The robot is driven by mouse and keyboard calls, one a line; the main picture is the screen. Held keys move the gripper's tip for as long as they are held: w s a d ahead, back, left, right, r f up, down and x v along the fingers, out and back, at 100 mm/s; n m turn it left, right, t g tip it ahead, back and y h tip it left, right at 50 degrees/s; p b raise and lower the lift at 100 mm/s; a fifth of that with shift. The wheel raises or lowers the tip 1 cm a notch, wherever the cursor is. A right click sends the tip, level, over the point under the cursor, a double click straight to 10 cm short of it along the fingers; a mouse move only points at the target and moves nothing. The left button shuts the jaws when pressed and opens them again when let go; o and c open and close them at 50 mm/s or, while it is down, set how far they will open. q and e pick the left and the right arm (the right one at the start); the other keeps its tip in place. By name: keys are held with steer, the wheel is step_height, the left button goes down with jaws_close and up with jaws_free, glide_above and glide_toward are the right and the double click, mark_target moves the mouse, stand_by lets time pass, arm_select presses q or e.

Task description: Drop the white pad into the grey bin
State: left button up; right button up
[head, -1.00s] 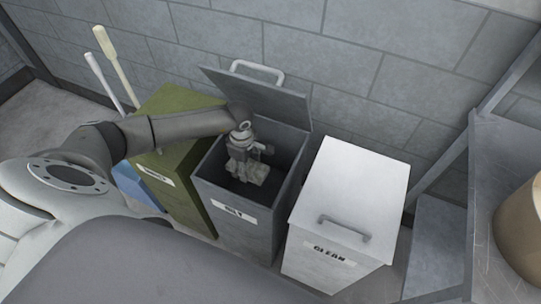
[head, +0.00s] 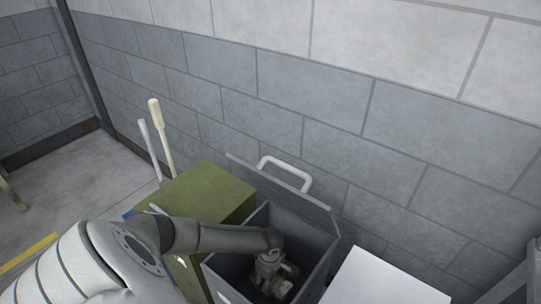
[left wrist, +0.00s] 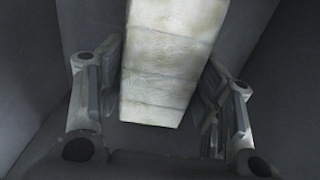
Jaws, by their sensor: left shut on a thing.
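The grey bin (head: 300,229) stands low in the head view with its lid (head: 284,187) raised against the wall. My left gripper (head: 272,282) reaches down into its open top. It is shut on the white pad, which shows in the left wrist view (left wrist: 168,62) as a pale, creased strip between the two fingers. In the head view the pad is mostly hidden by the gripper and shadow. Dark bin walls surround the pad in the left wrist view. My right gripper is not in view.
A green bin (head: 203,192) stands against the grey bin's left side. A white-lidded bin (head: 385,282) is at the right, cut by the frame edge. Two pale handles (head: 161,138) rise behind the green bin. A block wall (head: 330,95) runs behind the bins.

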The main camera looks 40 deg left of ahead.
arm_select(q)
step_height(320, 180, down, 2)
steer(key=shift+f, duration=0.15)
steer(key=shift+f+b, duration=0.3)
steer(key=shift+b, duration=0.15)
steer(key=shift+f+b, duration=0.3)
steer(key=shift+f, duration=0.05)
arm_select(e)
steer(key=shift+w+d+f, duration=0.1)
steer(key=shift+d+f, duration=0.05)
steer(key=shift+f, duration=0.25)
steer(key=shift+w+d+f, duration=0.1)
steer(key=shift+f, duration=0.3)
arm_select(q)
steer(key=shift+r, duration=0.1)
steer(key=o, duration=0.9)
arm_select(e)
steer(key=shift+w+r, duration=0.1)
arm_select(q)
steer(key=shift+o, duration=0.2)
